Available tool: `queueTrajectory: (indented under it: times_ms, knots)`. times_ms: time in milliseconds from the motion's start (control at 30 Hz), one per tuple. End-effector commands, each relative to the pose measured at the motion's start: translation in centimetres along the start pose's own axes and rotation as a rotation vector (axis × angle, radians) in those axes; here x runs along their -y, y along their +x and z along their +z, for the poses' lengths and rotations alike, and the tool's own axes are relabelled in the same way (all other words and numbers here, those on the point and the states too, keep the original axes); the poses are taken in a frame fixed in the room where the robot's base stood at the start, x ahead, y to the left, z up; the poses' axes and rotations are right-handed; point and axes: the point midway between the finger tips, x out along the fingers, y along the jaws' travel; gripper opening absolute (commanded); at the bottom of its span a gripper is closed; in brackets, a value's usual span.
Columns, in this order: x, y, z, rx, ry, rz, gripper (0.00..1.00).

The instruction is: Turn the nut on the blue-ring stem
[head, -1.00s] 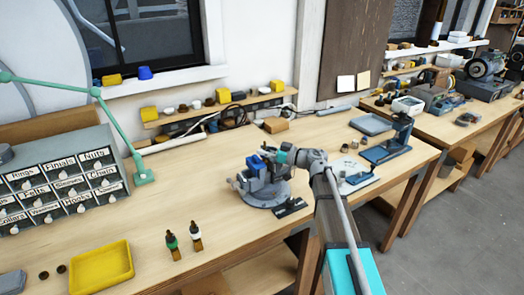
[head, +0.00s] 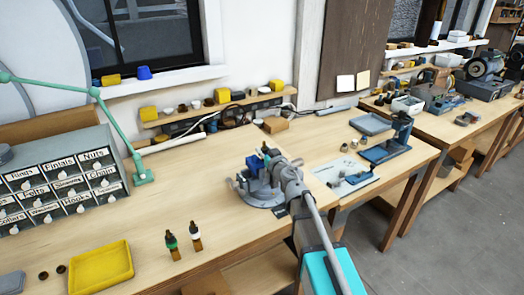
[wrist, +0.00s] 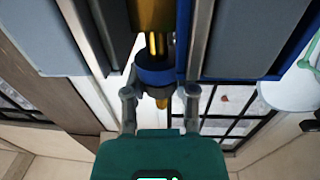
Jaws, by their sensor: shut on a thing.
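The blue-ring stem shows in the wrist view as a dark blue collar (wrist: 157,72) with thin brass rods above it and a brass tip below. A wider brass piece, apparently the nut (wrist: 154,14), is at the top of that view between the fingers. My gripper (wrist: 153,30) is closed around this brass piece; the exact contact at the fingertips is cut off by the frame edge. In the head view my gripper (head: 276,163) is at the grey vise (head: 262,198) on the bench. My arm hides part of the vise and most of the stem.
Two small stems, one green-ringed (head: 172,241) and one white-ringed (head: 195,233), stand at the bench front. A yellow tray (head: 100,266) and a labelled drawer cabinet (head: 62,182) are to the left. A white mat (head: 345,180) with small parts lies right. The bench middle-left is clear.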

Motion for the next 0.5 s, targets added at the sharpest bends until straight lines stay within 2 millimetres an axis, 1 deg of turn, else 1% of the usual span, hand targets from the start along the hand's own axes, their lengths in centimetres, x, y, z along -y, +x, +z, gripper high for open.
queueTrajectory:
  times_ms: [33,500]
  knots:
    - [0.26,-0.11,-0.03,0.0,0.0,0.032,0.0]
    - [0.27,0.15,-0.06,0.0,-0.002,0.363,0.0]
